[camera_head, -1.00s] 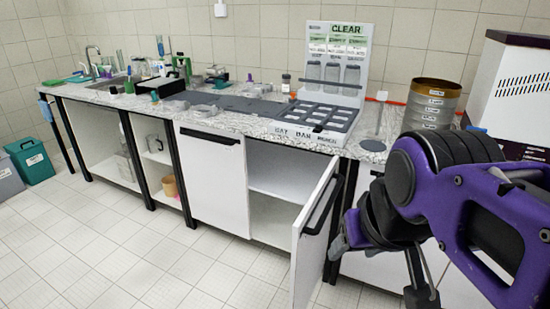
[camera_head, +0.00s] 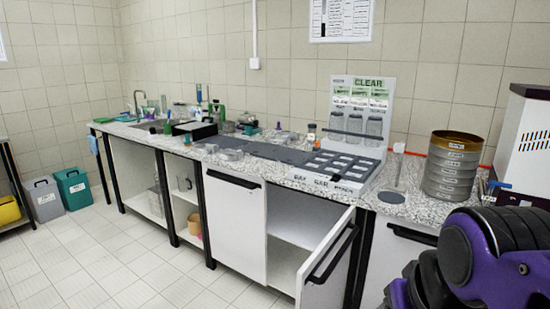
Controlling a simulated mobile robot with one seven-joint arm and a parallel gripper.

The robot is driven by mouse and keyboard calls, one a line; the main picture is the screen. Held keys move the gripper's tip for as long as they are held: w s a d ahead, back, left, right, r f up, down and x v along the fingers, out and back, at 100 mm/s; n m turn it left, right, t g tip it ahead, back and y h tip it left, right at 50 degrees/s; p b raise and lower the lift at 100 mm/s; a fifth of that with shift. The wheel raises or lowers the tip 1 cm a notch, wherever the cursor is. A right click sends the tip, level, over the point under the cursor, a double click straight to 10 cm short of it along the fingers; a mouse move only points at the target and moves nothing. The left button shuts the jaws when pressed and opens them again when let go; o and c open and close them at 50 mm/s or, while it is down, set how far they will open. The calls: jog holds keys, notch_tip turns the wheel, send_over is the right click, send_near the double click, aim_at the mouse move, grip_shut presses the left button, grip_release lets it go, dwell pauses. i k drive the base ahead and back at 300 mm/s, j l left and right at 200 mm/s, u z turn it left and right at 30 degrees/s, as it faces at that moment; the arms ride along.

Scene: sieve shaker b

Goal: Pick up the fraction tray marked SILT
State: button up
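I cannot make out a fraction tray marked SILT; the labels in view are too small to read. My purple and black arm fills the lower right corner. My gripper is out of the picture.
A cabinet door (camera_head: 328,262) stands open below the rack and juts into the floor space. A white machine (camera_head: 526,140) is at the far right. A grey bin and a teal bin (camera_head: 74,188) stand at the left. The tiled floor at front left is clear.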

aim_at(207, 147)
jog(key=j, duration=0.5)
jog(key=i+j+u, duration=0.15)
jog(key=j, duration=0.85)
jog(key=i+j+u, duration=0.15)
jog(key=j, duration=0.25)
jog(key=i+j+u, duration=0.15)
jog(key=i+j, duration=0.15)
jog(key=i+j+u, duration=0.35)
jog(key=i+j, duration=0.3)
jog(key=i, duration=0.15)
jog(key=i+l+u, duration=0.2)
jog(key=i, duration=0.25)
jog(key=i+l+u, duration=0.25)
jog(key=i, duration=0.15)
jog(key=i+l, duration=0.1)
jog(key=l, duration=0.15)
jog(key=i+l+u, duration=0.1)
jog(key=l, duration=0.2)
jog(key=i+l+u, duration=0.1)
jog(key=l, duration=0.4)
